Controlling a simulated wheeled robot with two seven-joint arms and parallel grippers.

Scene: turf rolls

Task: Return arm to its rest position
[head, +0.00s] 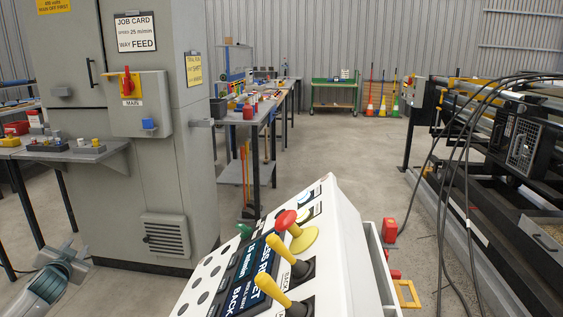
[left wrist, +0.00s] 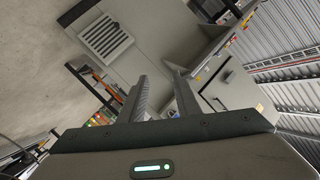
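My left gripper (head: 62,252) is at the lower left of the head view, low in front of the grey cabinet (head: 190,120) and apart from it. In the left wrist view the two fingers of my left gripper (left wrist: 158,76) stand apart with nothing between them. The cabinet shows tilted beyond the fingers, with its vent (left wrist: 105,38) at the upper left. My right gripper is in neither view.
A white control console (head: 335,230) with yellow levers and a red button stands in front. A shelf (head: 85,150) with small parts juts from the cabinet above my left gripper. Black cables (head: 470,150) hang from machinery at right. The floor (head: 340,155) behind the console is clear.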

